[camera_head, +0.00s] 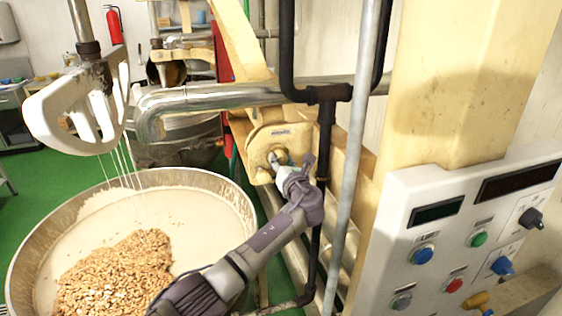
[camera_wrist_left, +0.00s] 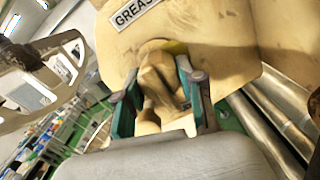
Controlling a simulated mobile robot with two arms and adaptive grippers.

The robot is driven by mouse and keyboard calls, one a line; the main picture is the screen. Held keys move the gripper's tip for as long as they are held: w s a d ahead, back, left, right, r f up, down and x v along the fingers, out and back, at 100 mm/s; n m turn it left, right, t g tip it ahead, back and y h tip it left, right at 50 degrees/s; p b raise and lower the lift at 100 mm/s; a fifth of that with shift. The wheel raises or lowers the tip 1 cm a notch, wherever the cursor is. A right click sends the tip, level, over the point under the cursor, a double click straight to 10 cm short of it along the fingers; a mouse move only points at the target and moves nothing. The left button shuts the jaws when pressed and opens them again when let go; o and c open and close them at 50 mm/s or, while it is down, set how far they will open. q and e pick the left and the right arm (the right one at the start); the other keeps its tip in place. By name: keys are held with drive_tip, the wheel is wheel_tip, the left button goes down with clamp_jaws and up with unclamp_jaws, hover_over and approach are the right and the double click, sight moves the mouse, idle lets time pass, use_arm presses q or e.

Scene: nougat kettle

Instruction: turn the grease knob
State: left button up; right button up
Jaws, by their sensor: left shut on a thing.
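The grease knob (camera_wrist_left: 155,85) is a cream-yellow knob on a yellow plate under a label that reads "GREAS" in the left wrist view. My left gripper (camera_wrist_left: 160,100) is shut on it, with one green-padded finger on each side. In the head view, my left gripper (camera_head: 279,166) meets the yellow housing (camera_head: 290,137) beside the black pipe; there the gripper hides most of the knob. My right gripper is not in view.
A big kettle (camera_head: 242,194) with white mass and nuts stands at the left, under a white paddle (camera_head: 48,108). A grey vertical pipe (camera_head: 352,170) and black pipe (camera_head: 325,130) run close to my arm. A control panel (camera_head: 395,215) stands at the right.

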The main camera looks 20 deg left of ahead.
use_arm(q)
drive_tip(key=shift+r, duration=0.25)
drive_tip(key=o, duration=1.1)
drive_tip(key=shift+w+a+f, duration=0.1)
drive_tip(key=shift+f, duration=0.1)
drive_tip(key=shift+o, duration=0.2)
drive_tip(key=v, duration=1.2)
drive_tip(key=shift+f, duration=0.1)
